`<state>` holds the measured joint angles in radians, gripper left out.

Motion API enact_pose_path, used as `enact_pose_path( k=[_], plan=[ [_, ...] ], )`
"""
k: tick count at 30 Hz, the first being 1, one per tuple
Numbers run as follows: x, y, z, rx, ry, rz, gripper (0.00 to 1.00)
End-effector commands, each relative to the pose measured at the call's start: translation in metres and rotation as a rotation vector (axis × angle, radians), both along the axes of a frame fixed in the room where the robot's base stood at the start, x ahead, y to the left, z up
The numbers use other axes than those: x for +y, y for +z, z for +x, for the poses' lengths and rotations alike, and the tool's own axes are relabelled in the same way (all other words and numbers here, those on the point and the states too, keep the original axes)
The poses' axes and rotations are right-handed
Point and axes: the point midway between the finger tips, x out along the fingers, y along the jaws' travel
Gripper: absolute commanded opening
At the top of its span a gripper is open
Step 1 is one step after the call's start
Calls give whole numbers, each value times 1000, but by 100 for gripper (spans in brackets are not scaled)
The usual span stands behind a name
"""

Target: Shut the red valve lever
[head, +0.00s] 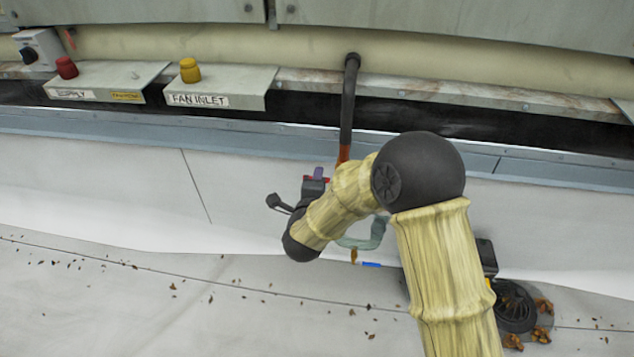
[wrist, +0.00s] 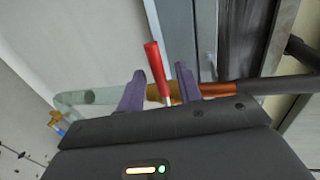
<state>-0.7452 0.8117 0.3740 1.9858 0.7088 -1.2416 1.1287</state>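The red valve lever (wrist: 156,66) shows in the wrist view as a red handle on a thin silver stem. It stands at a slight tilt between the two purple fingers of my gripper (wrist: 159,72). My arm hides much of the valve there.
A dark pipe (head: 348,105) comes down from the ledge to the copper section. A greenish bent pipe (head: 372,237) is below, partly behind my arm. A red knob (head: 66,68) and a yellow knob (head: 190,70) sit on labelled plates at left. The roof floor at lower left holds only scattered leaves.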

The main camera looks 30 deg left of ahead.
Motion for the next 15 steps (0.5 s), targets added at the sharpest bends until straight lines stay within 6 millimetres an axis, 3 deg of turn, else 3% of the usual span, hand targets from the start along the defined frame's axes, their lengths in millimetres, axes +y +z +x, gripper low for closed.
enact_pose_path(
  k=[8,15],
  plan=[
    [-5,4,-11,0,0,-1,35],
    [-19,14,-51,1,4,-3,35]
  ],
)
